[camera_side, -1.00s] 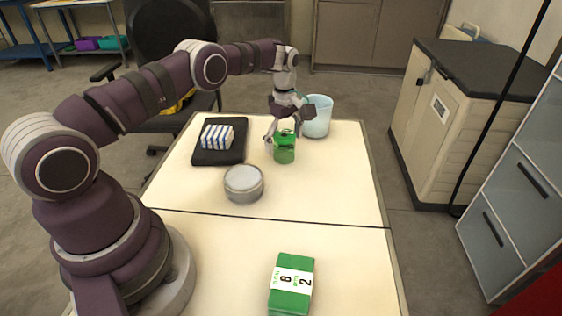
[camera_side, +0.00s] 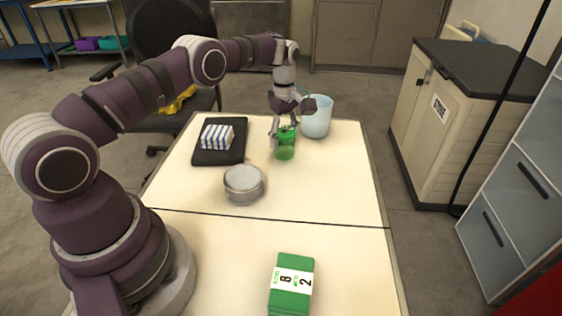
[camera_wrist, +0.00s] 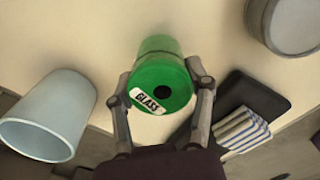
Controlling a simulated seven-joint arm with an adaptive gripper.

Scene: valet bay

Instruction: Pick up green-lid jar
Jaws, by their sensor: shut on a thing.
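The green-lid jar (camera_side: 285,151) is in the far part of the pale table in the side view. In the wrist view its green lid (camera_wrist: 176,82) faces the camera, with a white label reading GLASS and a dark round spot. My gripper (camera_side: 284,136) reaches down over the jar from above. In the wrist view my gripper (camera_wrist: 161,80) has one finger on each side of the lid, shut on the jar. I cannot tell whether the jar's base touches the table.
A light blue bin (camera_side: 316,118) stands close behind and right of the jar. A striped packet (camera_side: 216,137) lies on a black pad (camera_side: 232,155) to the left. A round grey tin (camera_side: 243,184) stands nearer. A green packet (camera_side: 290,284) lies in front. The table's right side is clear.

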